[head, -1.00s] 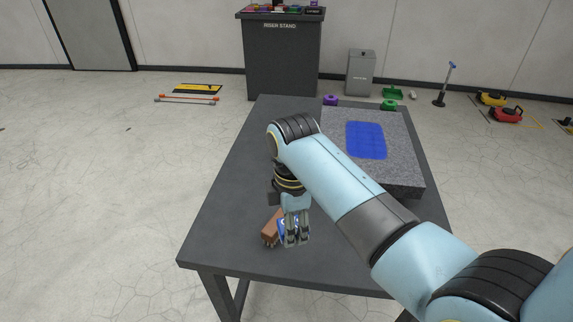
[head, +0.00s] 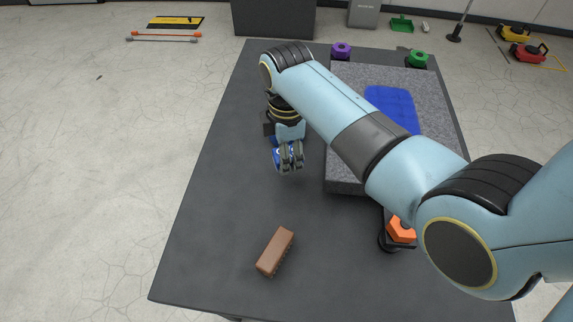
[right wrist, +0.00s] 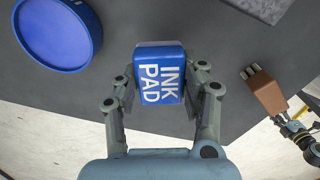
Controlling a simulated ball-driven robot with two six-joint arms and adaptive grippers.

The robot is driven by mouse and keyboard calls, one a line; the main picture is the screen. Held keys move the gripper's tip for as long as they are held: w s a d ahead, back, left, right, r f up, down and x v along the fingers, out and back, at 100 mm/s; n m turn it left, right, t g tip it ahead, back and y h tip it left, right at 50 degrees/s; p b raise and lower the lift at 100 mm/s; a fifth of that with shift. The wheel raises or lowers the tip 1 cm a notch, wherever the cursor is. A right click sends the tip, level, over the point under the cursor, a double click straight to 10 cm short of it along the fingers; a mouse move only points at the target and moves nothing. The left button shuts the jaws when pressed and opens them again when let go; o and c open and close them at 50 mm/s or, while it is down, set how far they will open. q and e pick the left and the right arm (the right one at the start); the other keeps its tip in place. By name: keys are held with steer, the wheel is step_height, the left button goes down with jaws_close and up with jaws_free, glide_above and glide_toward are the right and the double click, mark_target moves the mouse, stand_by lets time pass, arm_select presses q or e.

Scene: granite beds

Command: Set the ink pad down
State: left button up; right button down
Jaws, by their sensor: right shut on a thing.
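My right gripper (head: 288,170) is shut on the blue ink pad (head: 278,156), which is mostly hidden behind the fingers in the head view. In the right wrist view the ink pad (right wrist: 160,72) sits between the two fingers, its white "INK PAD" lettering facing the camera. The gripper is over the dark table (head: 215,215), left of the granite slab (head: 345,180); I cannot tell how high it is. My left gripper does not show in the head view; jointed parts at the right edge of the right wrist view may be my left arm, with unclear jaws.
A blue rectangle (head: 390,108) lies on the slab. A purple knob (head: 341,50) and a green knob (head: 418,58) are behind it, an orange knob (head: 401,230) in front. A round blue thing (right wrist: 57,30) shows in the right wrist view.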

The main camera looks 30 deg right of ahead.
mark_target(287, 176)
step_height(287, 176, down, 5)
steer(key=shift+w+r+b, duration=0.1)
steer(key=shift+b, duration=0.4)
steer(key=shift+f, duration=0.4)
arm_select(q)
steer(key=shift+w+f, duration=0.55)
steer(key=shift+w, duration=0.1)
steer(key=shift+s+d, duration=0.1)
arm_select(e)
steer(key=c, duration=0.7)
jaws_free()
steer(key=shift+f, duration=0.1)
arm_select(q)
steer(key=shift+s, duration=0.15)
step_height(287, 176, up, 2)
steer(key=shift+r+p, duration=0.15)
steer(key=shift+p, duration=1)
arm_select(e)
step_height(287, 176, up, 12)
steer(key=shift+r, duration=0.2)
